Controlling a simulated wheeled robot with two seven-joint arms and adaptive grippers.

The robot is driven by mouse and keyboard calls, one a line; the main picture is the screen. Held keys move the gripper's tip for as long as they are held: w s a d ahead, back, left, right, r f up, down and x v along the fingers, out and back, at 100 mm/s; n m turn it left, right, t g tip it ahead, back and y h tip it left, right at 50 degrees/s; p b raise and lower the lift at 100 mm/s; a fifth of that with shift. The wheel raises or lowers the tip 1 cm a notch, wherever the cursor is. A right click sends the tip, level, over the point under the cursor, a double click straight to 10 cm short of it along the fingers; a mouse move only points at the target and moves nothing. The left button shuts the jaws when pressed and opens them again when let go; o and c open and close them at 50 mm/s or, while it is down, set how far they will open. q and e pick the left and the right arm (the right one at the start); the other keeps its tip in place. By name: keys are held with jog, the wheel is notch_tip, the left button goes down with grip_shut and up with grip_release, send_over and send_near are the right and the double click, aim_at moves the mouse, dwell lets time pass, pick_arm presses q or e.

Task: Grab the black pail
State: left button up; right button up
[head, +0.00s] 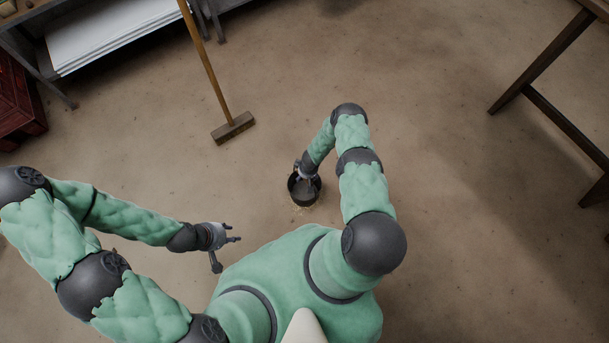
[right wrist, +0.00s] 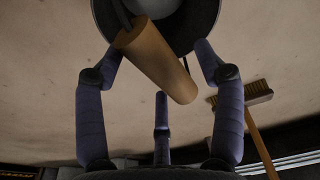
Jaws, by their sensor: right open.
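The black pail (head: 305,198) stands on the floor in front of my body in the head view. In the right wrist view the pail (right wrist: 205,22) fills the top middle, with its wooden handle grip (right wrist: 158,62) slanting towards the camera. My right gripper (head: 306,176) is over the pail. In the right wrist view the right gripper (right wrist: 158,68) has its fingers spread on both sides of the wooden grip, not closed on it. The third finger is below the grip. My left gripper (head: 228,254) has its fingers apart and is empty, left of the pail.
A broom (head: 232,127) stands on the floor beyond the pail; its head also shows in the right wrist view (right wrist: 246,95). A shelf with white sheets (head: 105,30) and a red crate (head: 18,105) are at the upper left. A wooden trestle (head: 550,60) is at the right. The floor around the pail is clear.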

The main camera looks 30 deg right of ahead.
jog(key=shift+f+b, duration=0.5)
jog(key=shift+b, duration=0.2)
dwell(0.9)
jog(key=shift+w, duration=0.1)
grip_shut()
